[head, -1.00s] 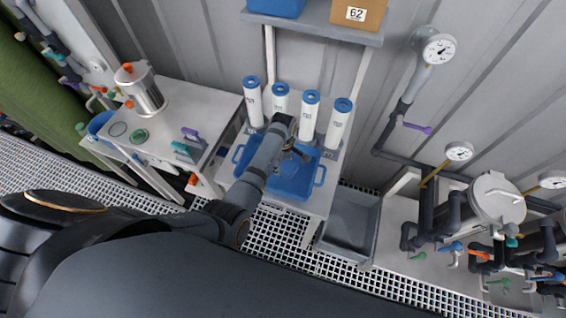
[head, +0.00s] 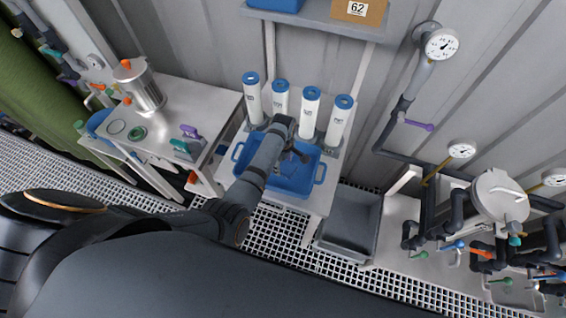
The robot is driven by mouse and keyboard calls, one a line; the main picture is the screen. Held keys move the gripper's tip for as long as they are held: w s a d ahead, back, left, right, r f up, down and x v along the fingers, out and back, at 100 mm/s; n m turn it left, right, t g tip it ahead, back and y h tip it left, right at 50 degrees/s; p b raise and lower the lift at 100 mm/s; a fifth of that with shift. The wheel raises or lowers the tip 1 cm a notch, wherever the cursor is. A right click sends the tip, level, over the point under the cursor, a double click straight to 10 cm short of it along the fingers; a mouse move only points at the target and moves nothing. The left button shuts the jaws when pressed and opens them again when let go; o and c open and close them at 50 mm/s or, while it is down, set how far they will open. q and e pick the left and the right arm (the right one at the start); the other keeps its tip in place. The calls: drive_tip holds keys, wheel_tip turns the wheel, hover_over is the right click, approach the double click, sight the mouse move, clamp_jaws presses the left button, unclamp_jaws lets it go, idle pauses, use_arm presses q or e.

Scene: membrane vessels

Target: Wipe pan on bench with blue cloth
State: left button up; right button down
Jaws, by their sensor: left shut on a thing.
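The blue pan (head: 281,191) with side handles sits on the pale bench (head: 318,203) below the wall, in the middle of the head view. My left arm reaches over it. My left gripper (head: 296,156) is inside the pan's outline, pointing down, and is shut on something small. The blue cloth cannot be told apart from the blue pan. The arm and wrist hide part of the pan's floor and left side. My right gripper is not in view.
Several white cylinders with blue caps (head: 311,113) stand behind the pan. A grey bin (head: 350,222) stands right of the bench. A steel side table (head: 184,103) with a metal pot (head: 143,88) is at left. Pipes and gauges (head: 441,44) fill the right.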

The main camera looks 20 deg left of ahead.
use_arm(q)
drive_tip(key=shift+a+r+p, duration=0.15)
drive_tip(key=shift+a+p, duration=0.25)
drive_tip(key=shift+a, duration=0.15)
drive_tip(key=shift+a+p, duration=0.4)
drive_tip(key=shift+a, duration=0.9)
drive_tip(key=shift+f, duration=0.2)
drive_tip(key=shift+d, duration=0.15)
drive_tip(key=shift+d+p, duration=0.4)
drive_tip(key=shift+d, duration=1.4)
